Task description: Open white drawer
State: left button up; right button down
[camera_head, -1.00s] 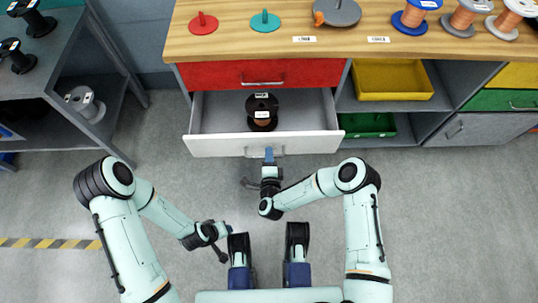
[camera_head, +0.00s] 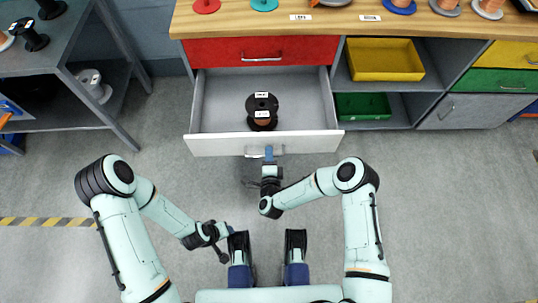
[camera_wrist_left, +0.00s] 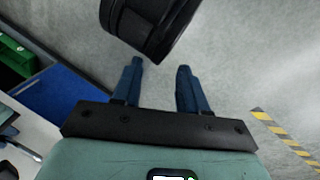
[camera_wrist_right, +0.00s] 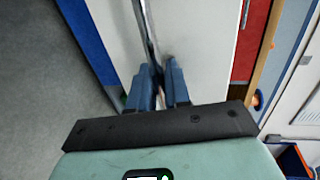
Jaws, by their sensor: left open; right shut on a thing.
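The white drawer (camera_head: 222,145) is pulled out below the red drawer (camera_head: 222,52), with its inside showing. A black spool with copper-coloured winding (camera_head: 262,111) stands inside it. My right gripper (camera_head: 269,153) is at the drawer's front and is shut on its metal handle (camera_head: 252,152). In the right wrist view the fingers (camera_wrist_right: 158,80) close around the handle bar (camera_wrist_right: 146,28) against the white front. My left gripper (camera_wrist_left: 158,68) is open and empty in the left wrist view, away from the drawer, above the floor.
A wooden worktop (camera_head: 340,23) with spools and discs lies above the drawers. Yellow (camera_head: 384,70) and green bins (camera_head: 362,106) sit in shelves to the right. A grey rack (camera_head: 75,83) stands at the left. The floor between my arms and the cabinet is clear.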

jog(key=c, duration=1.3)
grip_release()
jog(key=shift+s, duration=0.1)
pick_arm(q)
jog(key=shift+g+h, duration=0.4)
jog(key=shift+g, duration=0.3)
jog(key=s+r+p, duration=0.1)
jog(key=s+d+r+p, duration=0.1)
jog(key=s, duration=0.1)
jog(key=s+d+r, duration=0.1)
jog(key=shift+s+r+p, duration=0.2)
jog(key=shift+p, duration=0.2)
pick_arm(e)
jog(key=v, duration=1.3)
pick_arm(q)
jog(key=shift+r, duration=0.1)
pick_arm(e)
jog(key=shift+s, duration=0.1)
